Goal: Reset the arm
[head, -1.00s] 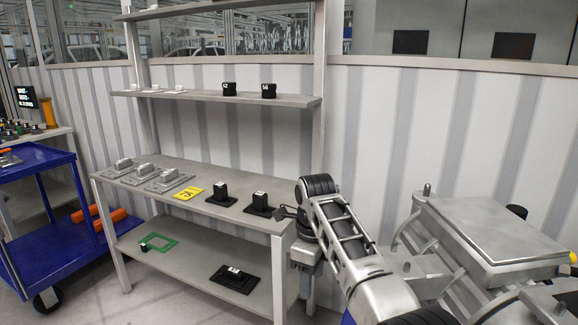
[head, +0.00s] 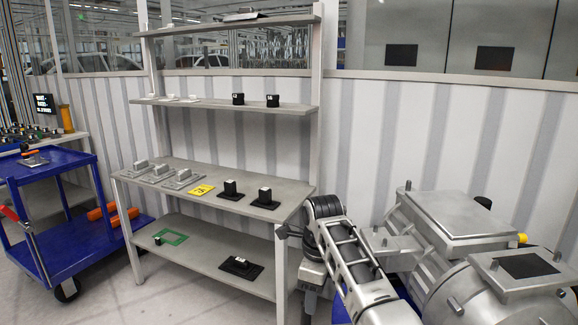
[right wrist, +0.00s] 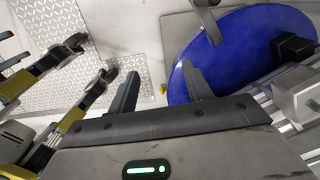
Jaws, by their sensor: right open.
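My right arm (head: 350,265) reaches in from the lower right in the head view, beside the right end of the grey shelf unit (head: 300,192). Its gripper is largely hidden behind the arm links there. In the right wrist view the right gripper (right wrist: 160,85) has its two dark fingers wide apart, with nothing between them. My left gripper does not show in the head view. The large grey metal drive unit (head: 470,215) stands right of the right arm.
Grey parts (head: 160,172), a yellow tag (head: 201,190) and black blocks (head: 231,190) lie on the middle shelf. A green frame (head: 172,237) lies on the lower shelf. A blue cart (head: 60,165) stands at left. A blue round surface (right wrist: 240,50) shows in the right wrist view.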

